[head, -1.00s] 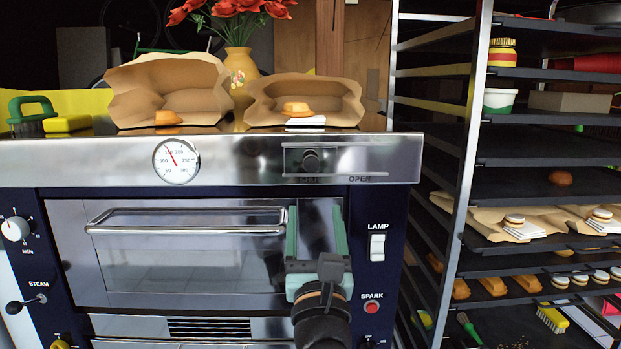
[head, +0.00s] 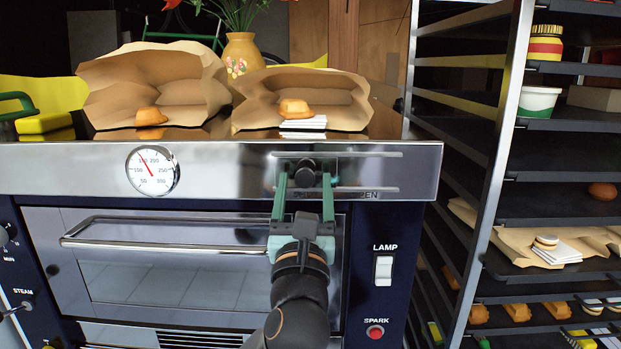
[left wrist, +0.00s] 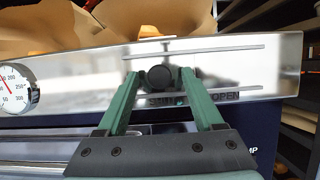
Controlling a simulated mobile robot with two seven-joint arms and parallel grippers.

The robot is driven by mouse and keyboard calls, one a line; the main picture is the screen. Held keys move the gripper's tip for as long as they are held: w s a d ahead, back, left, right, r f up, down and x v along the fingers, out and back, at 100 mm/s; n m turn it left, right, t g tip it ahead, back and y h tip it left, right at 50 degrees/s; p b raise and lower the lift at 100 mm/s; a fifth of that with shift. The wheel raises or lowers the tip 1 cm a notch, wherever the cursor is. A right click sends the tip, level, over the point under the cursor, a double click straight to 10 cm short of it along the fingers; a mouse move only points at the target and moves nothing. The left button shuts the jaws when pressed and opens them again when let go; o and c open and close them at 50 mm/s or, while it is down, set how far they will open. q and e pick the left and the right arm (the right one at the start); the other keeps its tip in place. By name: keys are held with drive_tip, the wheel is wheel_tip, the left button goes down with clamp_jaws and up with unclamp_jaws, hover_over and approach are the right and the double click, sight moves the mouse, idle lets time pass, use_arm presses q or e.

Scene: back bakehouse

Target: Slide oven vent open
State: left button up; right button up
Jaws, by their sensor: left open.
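The oven vent is a slide with a round dark knob (head: 306,171) between two horizontal rails on the steel front panel (head: 225,168) of the oven. The knob sits toward the left of the rails; the word OPEN, partly covered in the head view, is printed below to its right. My left gripper (head: 305,180) is open, its green fingers pointing up at the panel with one on each side of the knob. In the left wrist view the knob (left wrist: 159,77) shows between the fingertips, with a gap visible to its right. My right gripper is in neither view.
A dial thermometer (head: 152,170) is left of the vent. The oven door handle (head: 160,232) runs below. Paper bags with small loaves stand on the oven top. A tray rack (head: 500,150) stands close on the right. A lamp switch (head: 383,270) is at lower right.

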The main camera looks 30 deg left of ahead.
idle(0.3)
use_arm(q)
clamp_jaws()
idle(0.4)
idle(0.9)
